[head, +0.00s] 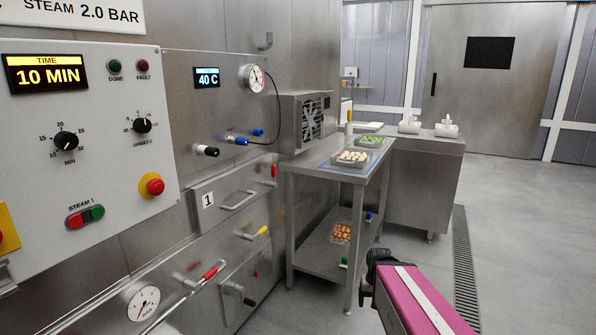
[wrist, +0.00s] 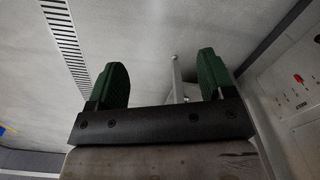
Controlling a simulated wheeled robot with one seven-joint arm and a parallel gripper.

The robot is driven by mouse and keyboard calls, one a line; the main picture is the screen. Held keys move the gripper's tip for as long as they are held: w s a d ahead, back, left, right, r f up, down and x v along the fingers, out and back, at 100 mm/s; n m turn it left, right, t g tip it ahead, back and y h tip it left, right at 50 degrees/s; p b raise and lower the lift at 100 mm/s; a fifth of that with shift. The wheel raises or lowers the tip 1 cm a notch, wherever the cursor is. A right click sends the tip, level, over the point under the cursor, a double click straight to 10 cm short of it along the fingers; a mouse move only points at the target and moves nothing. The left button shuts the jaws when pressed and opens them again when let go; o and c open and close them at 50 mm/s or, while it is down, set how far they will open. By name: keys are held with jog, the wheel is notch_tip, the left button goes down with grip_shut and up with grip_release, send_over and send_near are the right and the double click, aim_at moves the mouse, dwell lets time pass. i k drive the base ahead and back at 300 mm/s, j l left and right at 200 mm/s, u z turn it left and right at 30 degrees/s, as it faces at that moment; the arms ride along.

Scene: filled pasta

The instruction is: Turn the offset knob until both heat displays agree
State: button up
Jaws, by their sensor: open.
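The offset knob (head: 142,125) is a black dial with a white pointer at the upper right of the white control panel (head: 92,180) in the head view. A small display (head: 207,77) right of the panel reads 40 C. The panel's time display (head: 46,74) reads 10 MIN. I see no second temperature reading in digits. My pink arm shows at the lower right of the head view, well away from the knob. My gripper (wrist: 165,85) is open and empty in the wrist view, its green fingers wide apart.
A minutes knob (head: 66,141), a red stop button (head: 152,186) and a round gauge (head: 254,78) are near. Handles and valves stick out below. A steel table (head: 310,165) with food trays stands beyond. The floor at right is clear.

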aim_at(140, 125)
jog(key=u, duration=2.45)
